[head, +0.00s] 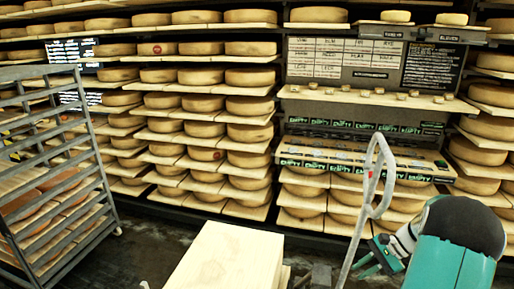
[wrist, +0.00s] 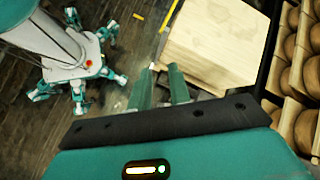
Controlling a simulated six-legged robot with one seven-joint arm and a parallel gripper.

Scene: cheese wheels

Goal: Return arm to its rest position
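My gripper (head: 374,262) shows at the lower right of the head view, low beside my teal and white arm. In the wrist view my gripper's (wrist: 163,70) two teal fingers are apart with a gap between them, and nothing is held. The fingertips overlap the near left edge of a pale wooden block (wrist: 215,42) in that view; I cannot tell whether they touch it. My own white body with teal legs is at the upper left of the wrist view.
The wooden block (head: 228,257) stands at the bottom middle of the head view. A grey metal handle (head: 371,190) rises close to my arm. A wheeled rack (head: 98,150) stands left. Shelves of cheese wheels (head: 250,77) fill the back. Dark floor (head: 140,255) is clear between rack and block.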

